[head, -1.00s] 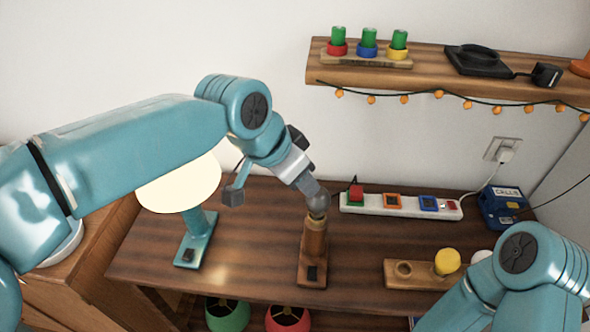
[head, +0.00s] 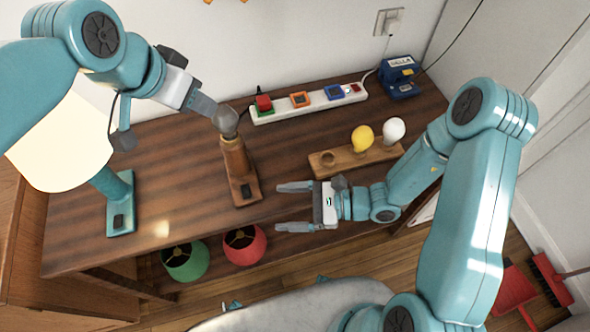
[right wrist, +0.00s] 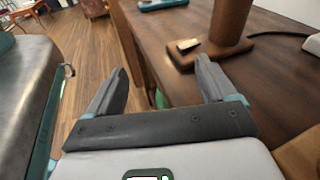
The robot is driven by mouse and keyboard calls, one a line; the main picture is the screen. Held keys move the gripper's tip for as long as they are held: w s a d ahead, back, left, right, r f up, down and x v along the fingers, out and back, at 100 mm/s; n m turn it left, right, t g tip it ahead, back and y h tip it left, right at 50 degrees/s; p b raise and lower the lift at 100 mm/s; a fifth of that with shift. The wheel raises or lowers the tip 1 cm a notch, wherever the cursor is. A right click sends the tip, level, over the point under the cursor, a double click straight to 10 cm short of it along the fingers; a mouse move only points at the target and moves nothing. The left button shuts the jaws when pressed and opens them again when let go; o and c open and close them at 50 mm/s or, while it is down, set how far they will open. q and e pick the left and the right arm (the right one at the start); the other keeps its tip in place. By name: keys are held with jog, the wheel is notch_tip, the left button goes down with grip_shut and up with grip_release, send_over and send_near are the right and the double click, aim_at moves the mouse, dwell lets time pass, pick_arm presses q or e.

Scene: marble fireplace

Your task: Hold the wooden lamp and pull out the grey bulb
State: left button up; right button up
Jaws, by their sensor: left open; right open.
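The wooden lamp (head: 238,165) stands upright on the table, its flat base near the front edge. The grey bulb (head: 229,124) sits in its top. My left gripper (head: 222,114) is open with its fingers at the bulb from the upper left; the finger in view overlaps the bulb, and contact is unclear. My right gripper (head: 280,208) is open and empty, its fingers pointing left, to the right of the lamp base near the table's front edge. The right wrist view shows the lamp's lower post (right wrist: 231,22) and base (right wrist: 183,55) beyond the empty right fingers (right wrist: 160,65).
A teal lamp (head: 121,200) with a lit shade (head: 62,145) stands left. A wooden holder (head: 345,163) with a yellow bulb (head: 362,138) and a white bulb (head: 394,130) lies right. A power strip (head: 309,103) lies behind. Green (head: 185,262) and red (head: 245,244) shades sit below.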

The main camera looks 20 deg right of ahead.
aim_at(230, 154)
jog(key=w+d+r+m+t, duration=0.1)
jog(key=w, duration=0.1)
jog(key=w+d+m+t, duration=0.1)
jog(key=w+m+t, duration=0.1)
jog(key=w+d+r+m+t, duration=0.1)
jog(key=w+t, duration=0.1)
jog(key=shift+w+r+h, duration=0.15)
jog(key=shift+r+h, duration=0.2)
jog(key=shift+h, duration=0.05)
jog(key=shift+w+d+r+m, duration=0.1)
jog(key=shift+d+r+m, duration=0.1)
jog(key=shift+m, duration=0.1)
jog(key=x, duration=1.6)
jog(key=shift+w+a, duration=0.1)
jog(key=shift+w, duration=0.15)
jog(key=c, duration=1.5)
